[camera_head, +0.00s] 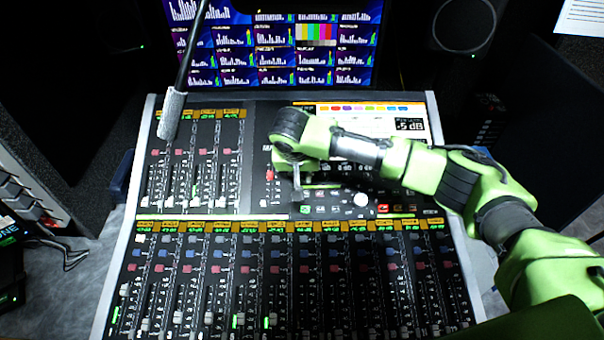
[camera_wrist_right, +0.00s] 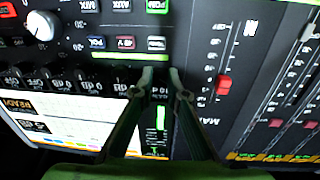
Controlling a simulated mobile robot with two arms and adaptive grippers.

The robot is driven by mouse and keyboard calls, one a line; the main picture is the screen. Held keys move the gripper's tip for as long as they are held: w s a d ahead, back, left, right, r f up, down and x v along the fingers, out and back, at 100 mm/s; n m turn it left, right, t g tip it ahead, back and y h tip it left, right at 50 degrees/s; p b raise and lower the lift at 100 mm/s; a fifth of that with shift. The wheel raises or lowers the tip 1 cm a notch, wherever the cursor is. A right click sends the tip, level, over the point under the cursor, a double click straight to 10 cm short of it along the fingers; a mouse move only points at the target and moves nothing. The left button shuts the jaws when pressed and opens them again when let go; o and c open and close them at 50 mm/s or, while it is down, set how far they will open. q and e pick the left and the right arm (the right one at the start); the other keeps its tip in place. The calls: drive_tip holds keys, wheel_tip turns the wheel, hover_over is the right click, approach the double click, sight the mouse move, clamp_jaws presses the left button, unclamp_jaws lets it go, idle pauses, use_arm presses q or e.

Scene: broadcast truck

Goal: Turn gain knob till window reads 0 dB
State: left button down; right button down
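A white round knob (camera_head: 361,199) stands on the right part of the mixing console; I take it for the gain knob, but its label is not readable. It also shows at the upper left of the right wrist view (camera_wrist_right: 42,25). The window (camera_head: 409,125) at the console's upper right seems to read -5 dB. My right gripper (camera_head: 297,190) points down over the console, left of the white knob and apart from it. In the right wrist view its fingertips (camera_wrist_right: 161,75) are a little apart, with bare panel visible between them. My left gripper is not in view.
A red fader cap (camera_wrist_right: 224,85) is close beside my right fingers. Rows of faders fill the console's front (camera_head: 300,290) and upper left. A grey foam-covered microphone (camera_head: 172,115) hangs over the left side. Monitors (camera_head: 275,45) stand behind.

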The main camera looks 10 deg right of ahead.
drive_tip(key=shift+r+n+p, duration=0.15)
drive_tip(key=shift+n+p, duration=0.75)
drive_tip(key=shift+p, duration=0.25)
drive_tip(key=n+p, duration=0.3)
drive_tip(key=shift+s, duration=0.1)
drive_tip(key=n+p, duration=0.3)
drive_tip(key=n, duration=0.1)
drive_tip(key=shift+n+t, duration=0.3)
drive_tip(key=shift+n, duration=0.1)
drive_tip(key=shift+n+p, duration=0.85)
drive_tip(key=shift+n, duration=0.25)
drive_tip(key=shift+f, duration=0.2)
drive_tip(key=c, duration=2)
unclamp_jaws()
